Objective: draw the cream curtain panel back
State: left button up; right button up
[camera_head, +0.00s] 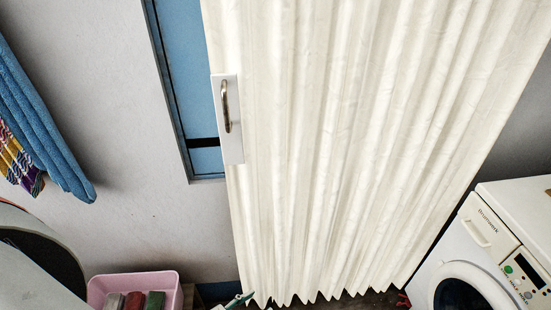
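The cream curtain panel (330,140) hangs in vertical folds across the middle and right of the head view. Its left edge covers part of a blue framed panel (194,70). A white plate (228,120) with an upright metal handle (226,106) sits at the curtain's left edge. The zigzag lower hem hangs near the dark floor. The top of the curtain is outside the picture. Neither of my grippers is in view, and nothing is seen touching the handle.
A white washing machine (481,234) stands at the lower right, close to the curtain's right edge. A pink bin (167,281) with several items is at the lower left. A blue towel (38,115) hangs at the left. Bare wall (125,180) lies between towel and curtain.

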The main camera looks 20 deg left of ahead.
aim_at(247, 40)
jog(key=u, duration=0.9)
